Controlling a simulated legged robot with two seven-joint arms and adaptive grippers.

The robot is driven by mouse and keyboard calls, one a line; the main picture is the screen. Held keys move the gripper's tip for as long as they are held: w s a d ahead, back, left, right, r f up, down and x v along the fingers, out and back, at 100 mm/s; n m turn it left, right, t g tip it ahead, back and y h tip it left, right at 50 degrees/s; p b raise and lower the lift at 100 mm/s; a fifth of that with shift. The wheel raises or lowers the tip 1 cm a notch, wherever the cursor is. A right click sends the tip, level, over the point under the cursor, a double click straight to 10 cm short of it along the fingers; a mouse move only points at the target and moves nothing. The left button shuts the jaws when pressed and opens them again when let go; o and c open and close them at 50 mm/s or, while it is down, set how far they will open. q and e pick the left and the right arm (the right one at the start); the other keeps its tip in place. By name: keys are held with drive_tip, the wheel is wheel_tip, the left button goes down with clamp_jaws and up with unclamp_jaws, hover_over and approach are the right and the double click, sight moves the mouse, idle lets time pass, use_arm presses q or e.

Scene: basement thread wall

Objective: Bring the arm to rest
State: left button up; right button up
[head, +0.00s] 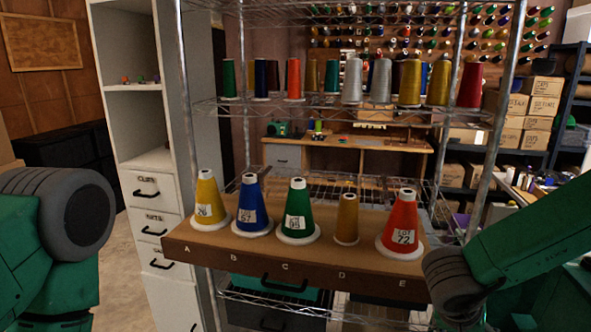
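A wooden board (290,261) lettered A to E spans the wire rack. On it stand a yellow cone (208,188), a blue cone (250,193), a green cone (298,196), a slimmer gold cone (346,217) and a red cone (403,212), all upright. Most carry white labels; the red one reads LOT 72. My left arm shows only as green links and a dark grey joint at the left edge. My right arm comes in from the right, its dark grey joint close to the board's right end. I see no fingertips of either gripper.
A wire shelf (340,105) above holds a row of thread cones. A white drawer cabinet (152,215) stands left of the rack. Behind are a wooden desk (350,145), a wall of spools (420,35) and cardboard boxes (540,105). Open floor shows at the lower left.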

drive_tip(key=s+a+f+n+t+b, duration=0.2)
drive_tip(key=s+f+n+b, duration=0.15)
drive_tip(key=f, duration=1.05)
use_arm(q)
wheel_tip(320, 180, down, 12)
drive_tip(key=b, duration=0.7)
use_arm(e)
drive_tip(key=s+f+n+g+y, duration=0.2)
drive_tip(key=s+f, duration=0.6)
drive_tip(key=s, duration=0.3)
drive_tip(key=s+a+f+n+g+y, duration=0.1)
drive_tip(key=s+f+g+y, duration=0.1)
drive_tip(key=s+f, duration=0.5)
drive_tip(key=s+y, duration=0.1)
drive_tip(key=s, duration=0.4)
drive_tip(key=shift+a+f+n, duration=0.3)
drive_tip(key=shift+f+n, duration=0.05)
drive_tip(key=shift+w, duration=0.25)
